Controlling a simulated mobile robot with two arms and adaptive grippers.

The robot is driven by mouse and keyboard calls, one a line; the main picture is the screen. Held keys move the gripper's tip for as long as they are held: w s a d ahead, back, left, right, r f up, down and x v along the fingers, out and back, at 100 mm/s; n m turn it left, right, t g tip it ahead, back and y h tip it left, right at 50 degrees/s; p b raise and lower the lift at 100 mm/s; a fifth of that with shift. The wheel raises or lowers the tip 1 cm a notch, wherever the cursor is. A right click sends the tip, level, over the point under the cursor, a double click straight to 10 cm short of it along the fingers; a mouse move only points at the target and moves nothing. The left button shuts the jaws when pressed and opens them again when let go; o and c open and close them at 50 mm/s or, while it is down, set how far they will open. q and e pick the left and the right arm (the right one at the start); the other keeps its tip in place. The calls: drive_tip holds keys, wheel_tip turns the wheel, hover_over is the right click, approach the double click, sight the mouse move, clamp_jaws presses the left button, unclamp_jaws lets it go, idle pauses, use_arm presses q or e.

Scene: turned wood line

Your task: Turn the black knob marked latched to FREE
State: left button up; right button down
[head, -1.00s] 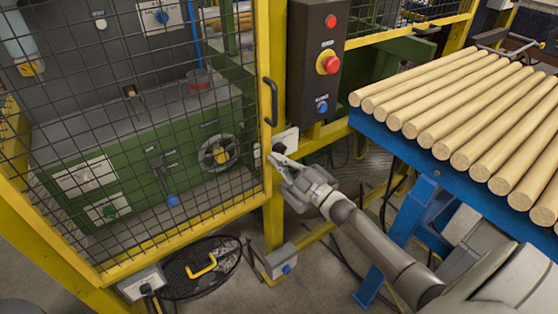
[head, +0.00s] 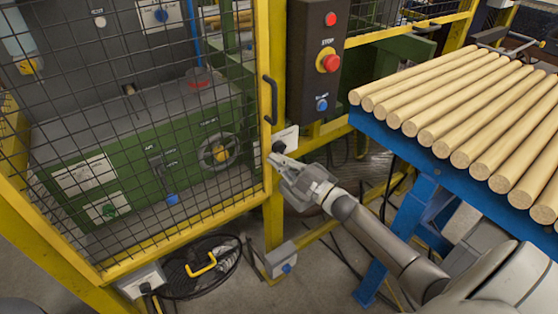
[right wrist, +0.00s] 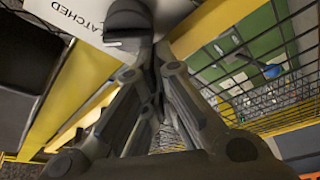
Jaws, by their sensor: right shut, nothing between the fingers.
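The black knob (head: 278,147) is on a white plate (head: 289,138) on the yellow post beside the mesh door. In the right wrist view the black knob (right wrist: 127,22) is at the top, and its plate (right wrist: 72,14) reads "LATCHED". My right gripper (head: 271,158) is just below the knob in the head view. In the right wrist view its fingers (right wrist: 148,72) are together with nothing between them, their tips close to the knob. I cannot tell whether they touch it. My left gripper is not in view.
The mesh door (head: 150,130) with a black handle (head: 270,100) is left of the post. A dark control box (head: 318,60) with red and blue buttons hangs above. A blue rack (head: 400,150) of wooden rods is at right. A grey box (head: 280,259) sits low on the post.

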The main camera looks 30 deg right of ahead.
drive_tip(key=shift+f+n, duration=0.1)
drive_tip(key=shift+n, duration=0.4)
drive_tip(key=shift+f+n+g, duration=0.2)
drive_tip(key=shift+n+g, duration=0.2)
drive_tip(key=shift+n, duration=0.4)
drive_tip(key=shift+d+f+n+g, duration=0.1)
drive_tip(key=shift+f+n+g, duration=0.2)
drive_tip(key=shift+n, duration=0.6)
drive_tip(key=shift+d+f+n+g+h+p, duration=0.1)
drive_tip(key=shift+d+f+n+g, duration=0.15)
drive_tip(key=shift+n, duration=0.7)
drive_tip(key=shift+d+f+n+g+h+p, duration=0.15)
drive_tip(key=shift+n+g, duration=0.2)
drive_tip(key=shift+n, duration=0.55)
drive_tip(key=shift+d+f+n+g+h+p, duration=0.1)
drive_tip(key=shift+f+n+g, duration=0.15)
drive_tip(key=shift+n, duration=0.7)
drive_tip(key=shift+w+d+f+n, duration=0.1)
drive_tip(key=shift+n, duration=0.4)
drive_tip(key=shift+d+f+n+g+h+p, duration=0.1)
drive_tip(key=shift+d+n+g+h+p, duration=0.15)
drive_tip(key=shift+n, duration=0.4)
drive_tip(key=shift+d+f+n+g+h+p, duration=0.15)
drive_tip(key=shift+n+g+h+p, duration=0.15)
drive_tip(key=shift+n, duration=0.35)
drive_tip(key=shift+d, duration=0.25)
